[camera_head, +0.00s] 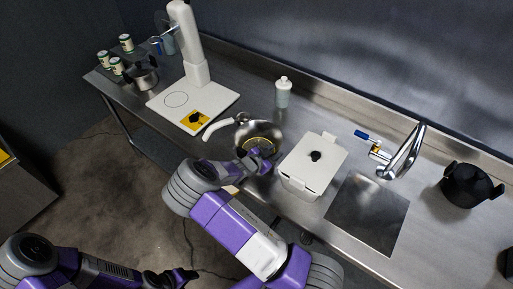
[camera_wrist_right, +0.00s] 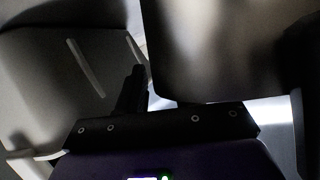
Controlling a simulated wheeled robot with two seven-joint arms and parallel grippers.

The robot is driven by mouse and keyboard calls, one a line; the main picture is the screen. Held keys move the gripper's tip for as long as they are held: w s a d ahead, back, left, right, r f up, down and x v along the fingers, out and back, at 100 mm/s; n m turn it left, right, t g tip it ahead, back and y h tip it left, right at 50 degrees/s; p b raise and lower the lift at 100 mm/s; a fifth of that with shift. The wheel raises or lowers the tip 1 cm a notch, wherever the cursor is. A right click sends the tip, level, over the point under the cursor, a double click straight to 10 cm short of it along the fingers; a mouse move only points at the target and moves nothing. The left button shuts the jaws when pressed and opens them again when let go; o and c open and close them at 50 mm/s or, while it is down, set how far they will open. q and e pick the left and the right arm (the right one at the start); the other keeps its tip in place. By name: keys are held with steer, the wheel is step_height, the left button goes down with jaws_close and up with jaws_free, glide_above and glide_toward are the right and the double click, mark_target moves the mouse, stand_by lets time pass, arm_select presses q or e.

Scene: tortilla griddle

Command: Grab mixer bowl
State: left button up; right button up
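The mixer bowl (camera_head: 270,130) is a shiny steel bowl with a white curved handle on its left, standing on the steel counter near its front edge. A yellow ring shows inside it. My right gripper (camera_head: 258,163) is at the bowl's near side, low and close to the rim; I cannot tell whether it touches. The right wrist view is dark. It shows one black finger (camera_wrist_right: 133,90) beside large grey surfaces, and the other finger is not clear. My left gripper (camera_head: 178,278) is low at the bottom edge, away from the counter, its opening unclear.
A white lidded box (camera_head: 315,158) stands just right of the bowl. The white mixer stand (camera_head: 195,75) is to the left, a bottle (camera_head: 283,93) behind. A sink panel (camera_head: 367,215), faucet (camera_head: 402,155) and black pot (camera_head: 467,186) are right. Cans and a pot (camera_head: 146,77) are far left.

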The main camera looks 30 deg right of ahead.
jaws_close()
steer(key=shift+r, duration=0.15)
stand_by(0.4)
